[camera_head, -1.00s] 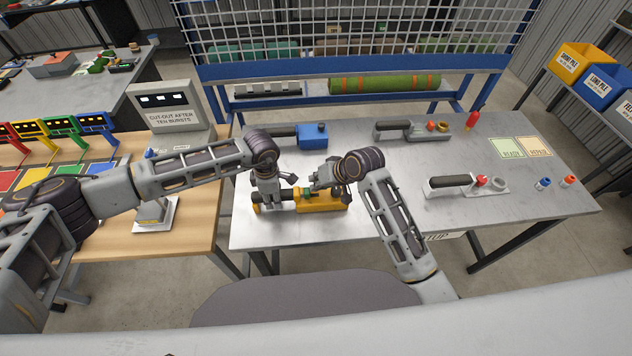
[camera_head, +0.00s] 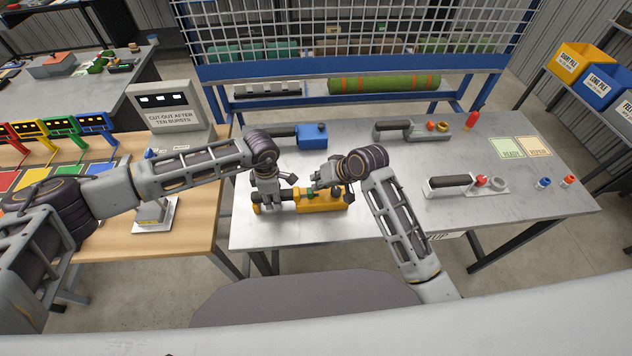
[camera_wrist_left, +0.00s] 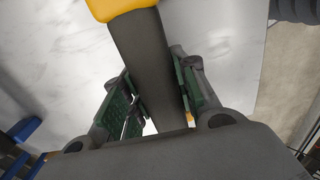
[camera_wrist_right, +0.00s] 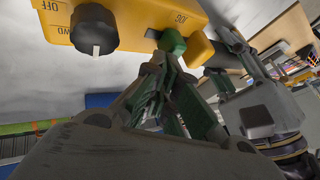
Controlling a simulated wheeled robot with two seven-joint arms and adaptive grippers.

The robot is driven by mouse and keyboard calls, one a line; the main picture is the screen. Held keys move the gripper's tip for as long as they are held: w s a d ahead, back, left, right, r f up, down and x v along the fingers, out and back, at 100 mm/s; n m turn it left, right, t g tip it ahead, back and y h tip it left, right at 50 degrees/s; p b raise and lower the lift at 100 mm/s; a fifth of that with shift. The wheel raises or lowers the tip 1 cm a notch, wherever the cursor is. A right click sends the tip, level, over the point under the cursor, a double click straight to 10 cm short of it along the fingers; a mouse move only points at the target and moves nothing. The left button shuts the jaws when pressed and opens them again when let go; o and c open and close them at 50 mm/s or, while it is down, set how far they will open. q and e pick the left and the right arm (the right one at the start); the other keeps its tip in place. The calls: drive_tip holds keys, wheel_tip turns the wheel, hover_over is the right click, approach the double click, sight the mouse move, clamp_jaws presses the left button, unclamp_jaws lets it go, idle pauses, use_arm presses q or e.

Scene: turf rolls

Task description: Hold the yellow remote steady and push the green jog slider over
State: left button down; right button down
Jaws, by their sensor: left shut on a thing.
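The yellow remote (camera_head: 322,203) lies on the metal bench, and its dark handle (camera_wrist_left: 142,52) points left. My left gripper (camera_head: 268,195) is shut on that handle, which runs between its green-padded fingers in the left wrist view (camera_wrist_left: 155,95). The green jog slider (camera_wrist_right: 172,42) sits on the remote's edge by the JOG label. My right gripper (camera_wrist_right: 165,68) is shut, its fingertips together right at the slider; I cannot tell whether they touch it. The remote also carries a black dial (camera_wrist_right: 94,32) with OFF and FWD marks.
A blue remote (camera_head: 312,136) lies behind the yellow one. Two other dark-handled controls, one at the back (camera_head: 395,125) and one at the right (camera_head: 452,181), lie on the bench (camera_head: 385,157).

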use_arm(q)
drive_tip(key=shift+s+f, duration=0.1)
use_arm(e)
drive_tip(key=v, duration=0.8)
drive_tip(key=shift+s+d+r, duration=0.2)
drive_tip(key=shift+r, duration=0.05)
use_arm(q)
drive_tip(key=c, duration=1)
unclamp_jaws()
drive_tip(key=shift+c, duration=0.2)
use_arm(e)
drive_tip(key=shift+w, duration=0.1)
use_arm(q)
drive_tip(key=shift+r, duration=6.05)
